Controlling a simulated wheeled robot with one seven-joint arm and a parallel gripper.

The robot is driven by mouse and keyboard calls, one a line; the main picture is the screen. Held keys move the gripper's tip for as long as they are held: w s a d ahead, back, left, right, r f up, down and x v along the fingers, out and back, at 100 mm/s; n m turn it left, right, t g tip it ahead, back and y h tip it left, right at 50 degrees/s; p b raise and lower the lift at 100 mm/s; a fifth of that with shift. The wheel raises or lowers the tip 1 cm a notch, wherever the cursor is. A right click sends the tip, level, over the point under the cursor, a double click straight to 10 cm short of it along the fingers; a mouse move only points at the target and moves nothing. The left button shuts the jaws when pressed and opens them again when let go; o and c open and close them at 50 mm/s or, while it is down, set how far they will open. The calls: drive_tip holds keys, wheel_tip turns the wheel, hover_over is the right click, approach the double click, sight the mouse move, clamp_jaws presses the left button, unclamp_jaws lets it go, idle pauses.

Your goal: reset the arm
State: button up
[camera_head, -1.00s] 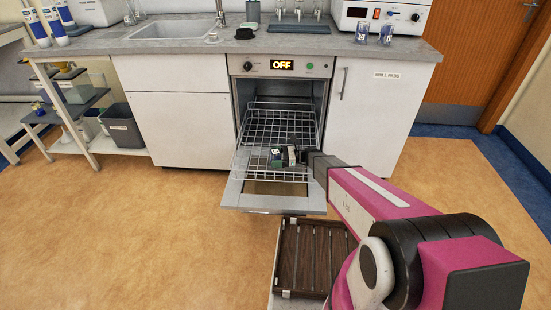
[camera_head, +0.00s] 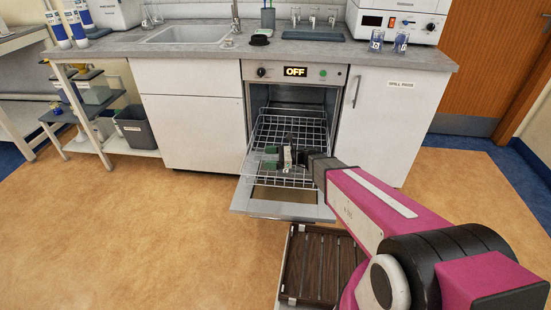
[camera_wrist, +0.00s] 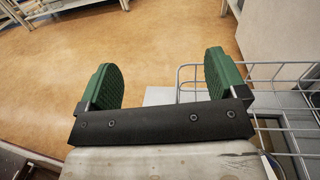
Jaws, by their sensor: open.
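My gripper (camera_head: 279,158) is at the end of my magenta arm, over the pulled-out wire rack (camera_head: 285,140) of the under-counter washer. In the wrist view its two green-padded fingers (camera_wrist: 160,85) stand wide apart with nothing between them. Bare floor shows between and beyond the fingers. The wire rack also shows in the wrist view (camera_wrist: 285,75), to the right of and below the right finger. I cannot tell whether the gripper touches the rack.
The washer's door (camera_head: 280,205) is folded down, and its display (camera_head: 295,71) reads OFF. A dark slatted tray (camera_head: 318,265) is low in front of it. White cabinets (camera_head: 190,120) flank the washer. A shelf trolley (camera_head: 90,110) stands at left. Floor is clear at left.

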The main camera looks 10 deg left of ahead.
drive_tip(key=s+d+n+t+h, duration=0.1)
drive_tip(key=s+d+n+h, duration=0.3)
drive_tip(key=d, duration=1.5)
drive_tip(key=s+d+r+n+t+h, duration=0.1)
drive_tip(key=s+d+n+h, duration=0.3)
drive_tip(key=d+n+h, duration=0.7)
drive_tip(key=d+t+h, duration=0.1)
drive_tip(key=d+h, duration=0.1)
drive_tip(key=d, duration=0.5)
drive_tip(key=shift+d+n+t+h, duration=0.3)
drive_tip(key=shift+d+n, duration=0.05)
drive_tip(key=shift+n, duration=0.05)
